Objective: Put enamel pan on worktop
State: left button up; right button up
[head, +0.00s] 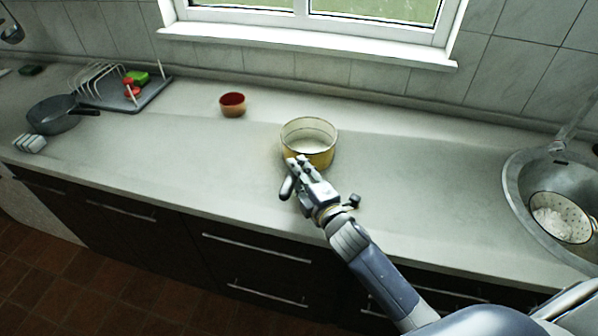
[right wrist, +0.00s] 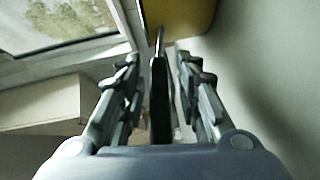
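A yellow enamel pan (head: 320,157) with a pale inside is at the middle of the worktop (head: 215,165). It appears to stand upright on it, though its underside is hidden. My right gripper (head: 297,172) is at the pan's near side. In the right wrist view the pan's yellow wall (right wrist: 178,18) shows at the top, and a dark handle (right wrist: 160,100) runs between the fingers of my right gripper (right wrist: 158,62). Narrow gaps show on both sides of the handle, so the fingers look open around it. My left gripper is not in view.
A red-brown bowl (head: 232,105) stands behind and left of the pan. A dish rack (head: 110,88) and a dark frying pan (head: 58,118) are at the left. A round sink (head: 520,205) with a speckled pot (head: 565,228) is at the right. The worktop between pan and sink is clear.

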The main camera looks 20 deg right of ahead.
jog(key=shift+r, duration=0.1)
jog(key=s, duration=0.3)
jog(key=s+d+b, duration=0.1)
jog(key=s, duration=0.3)
jog(key=s+r, duration=0.1)
jog(key=s, duration=0.2)
jog(key=shift+s+d+b, duration=0.2)
jog(key=shift+s+b, duration=0.1)
jog(key=shift+s+r, duration=0.15)
jog(key=shift+s, duration=0.5)
jog(key=shift+d, duration=0.1)
